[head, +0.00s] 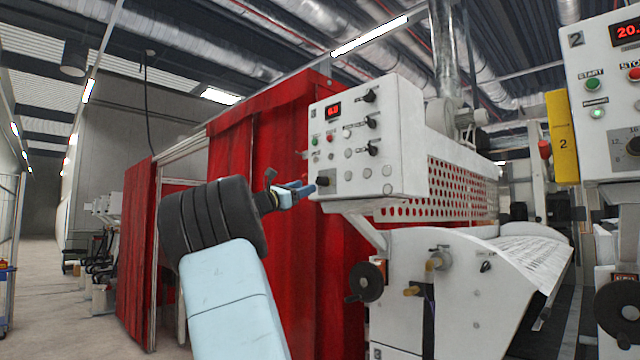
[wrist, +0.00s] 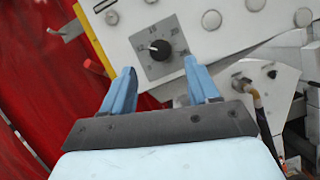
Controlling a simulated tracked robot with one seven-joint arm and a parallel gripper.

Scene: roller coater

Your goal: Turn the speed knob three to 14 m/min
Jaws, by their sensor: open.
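The speed knob (wrist: 160,50) is a round black knob on a dark square dial plate with small scale numbers, on a white control panel. In the head view the panel (head: 398,165) carries a red display (head: 333,110) that seems to read 6.0. The knob's dark plate (head: 325,180) shows at its lower left. My gripper (wrist: 160,66) has blue fingers spread apart, one on each side below the knob. In the head view my gripper (head: 304,189) is close to the panel's lower left corner; contact is unclear.
Red curtains (head: 290,200) hang behind and left of the panel. Several black switches and round buttons sit on the panel. A second panel (head: 600,100), marked 2, stands at the right.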

